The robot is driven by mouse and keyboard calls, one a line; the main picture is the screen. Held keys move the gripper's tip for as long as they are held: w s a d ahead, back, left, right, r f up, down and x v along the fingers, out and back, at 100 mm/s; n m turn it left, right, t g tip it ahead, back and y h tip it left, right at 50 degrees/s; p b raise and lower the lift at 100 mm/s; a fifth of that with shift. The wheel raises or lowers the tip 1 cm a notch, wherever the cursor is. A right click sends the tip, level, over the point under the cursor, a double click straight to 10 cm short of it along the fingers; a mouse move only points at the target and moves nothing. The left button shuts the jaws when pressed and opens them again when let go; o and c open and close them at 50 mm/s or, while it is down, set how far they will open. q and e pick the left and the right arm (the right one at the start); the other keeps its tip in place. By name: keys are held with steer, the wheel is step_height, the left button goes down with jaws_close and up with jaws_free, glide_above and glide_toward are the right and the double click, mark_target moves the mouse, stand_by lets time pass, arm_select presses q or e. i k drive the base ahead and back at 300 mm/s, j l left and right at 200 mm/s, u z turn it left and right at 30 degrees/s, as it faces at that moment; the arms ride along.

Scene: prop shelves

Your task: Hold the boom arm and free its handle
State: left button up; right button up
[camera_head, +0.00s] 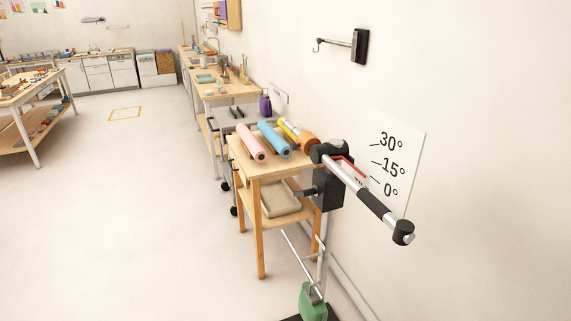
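The boom arm (350,181) is a silver bar with a black sleeve (376,205) and a black end cap (403,233). It slopes down to the right from a dark pivot head (329,152) on a stand. A thin red handle (349,163) lies along the bar near the pivot, in front of the angle board. Whether it is locked cannot be told. The white angle board (398,160) on the wall reads 30°, 15° and 0°. The bar's end sits below the 0° mark in the picture. Neither of my grippers is in view.
A wooden table (246,150) with pink, blue and yellow rolls stands left of the stand. A tray (280,200) sits on its lower shelf. A green bag-like item (311,301) is at the stand's foot. A hook (336,43) is on the wall. Open floor lies left.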

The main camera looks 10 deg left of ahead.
mark_target(314, 191)
steer(key=i+j+z, duration=0.15)
steer(key=z, duration=0.9)
steer(key=j+z, duration=0.45)
steer(key=j, duration=0.35)
steer(key=j+z, duration=0.45)
steer(key=j, duration=0.35)
